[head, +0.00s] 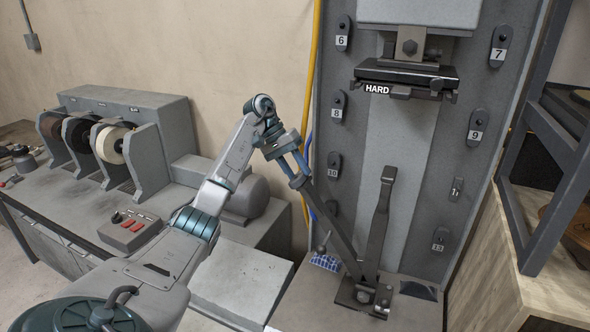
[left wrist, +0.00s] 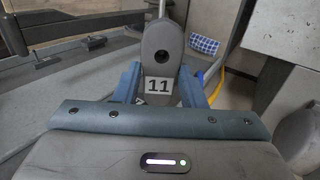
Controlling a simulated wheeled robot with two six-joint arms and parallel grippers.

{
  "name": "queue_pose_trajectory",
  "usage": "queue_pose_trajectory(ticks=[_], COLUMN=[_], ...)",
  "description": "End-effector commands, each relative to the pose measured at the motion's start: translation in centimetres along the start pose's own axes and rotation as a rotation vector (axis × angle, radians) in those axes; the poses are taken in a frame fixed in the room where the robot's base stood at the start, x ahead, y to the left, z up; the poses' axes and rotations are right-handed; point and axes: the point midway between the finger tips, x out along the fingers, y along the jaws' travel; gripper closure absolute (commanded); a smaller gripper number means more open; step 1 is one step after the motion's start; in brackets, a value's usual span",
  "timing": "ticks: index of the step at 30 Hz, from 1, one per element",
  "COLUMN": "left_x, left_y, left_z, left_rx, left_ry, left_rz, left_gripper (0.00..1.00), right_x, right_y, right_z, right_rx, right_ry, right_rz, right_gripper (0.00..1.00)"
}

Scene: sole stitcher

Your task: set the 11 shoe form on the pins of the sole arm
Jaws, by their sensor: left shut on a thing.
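The 11 shoe form (left wrist: 161,45) is a dark grey rounded piece with a round hole and a white label reading 11. It stands between the two blue fingers of my left gripper (left wrist: 160,88) in the left wrist view. In the head view the left gripper (head: 298,172) is shut at the upper end of a slanted dark bar; I cannot tell whether they touch, and the form is not clear there. A second dark bar (head: 380,220) rises nearly upright from the same base block (head: 364,297). I cannot make out the sole arm's pins. My right gripper is not in view.
Numbered dark forms, such as 8 (head: 338,106) and 9 (head: 475,126), hang on the grey machine panel. A HARD-labelled press head (head: 405,78) overhangs the bars. A blue checked cloth (head: 326,262) lies by the base. A grinder bench (head: 100,215) stands left, a dark-framed rack (head: 560,180) right.

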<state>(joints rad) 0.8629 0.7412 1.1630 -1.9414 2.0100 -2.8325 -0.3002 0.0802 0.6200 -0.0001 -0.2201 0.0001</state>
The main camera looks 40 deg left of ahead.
Motion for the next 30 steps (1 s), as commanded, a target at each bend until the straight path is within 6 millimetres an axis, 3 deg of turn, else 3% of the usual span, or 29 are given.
queue_pose_trajectory(ticks=[27, 28, 30], left_x=[0.34, 0.34, 0.34], left_y=[0.07, 0.07, 0.06], left_z=[-0.03, -0.03, -0.03], left_rx=[0.001, 0.001, 0.001], left_ry=[0.002, 0.001, 0.001], left_rz=[0.0, 0.001, 0.0], left_gripper=[1.0, 0.61, 0.47], right_x=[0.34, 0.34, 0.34], right_y=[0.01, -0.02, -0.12], right_z=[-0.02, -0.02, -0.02], right_rx=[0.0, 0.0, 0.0], right_ry=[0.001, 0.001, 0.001], right_rz=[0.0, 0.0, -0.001], right_gripper=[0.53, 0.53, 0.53])
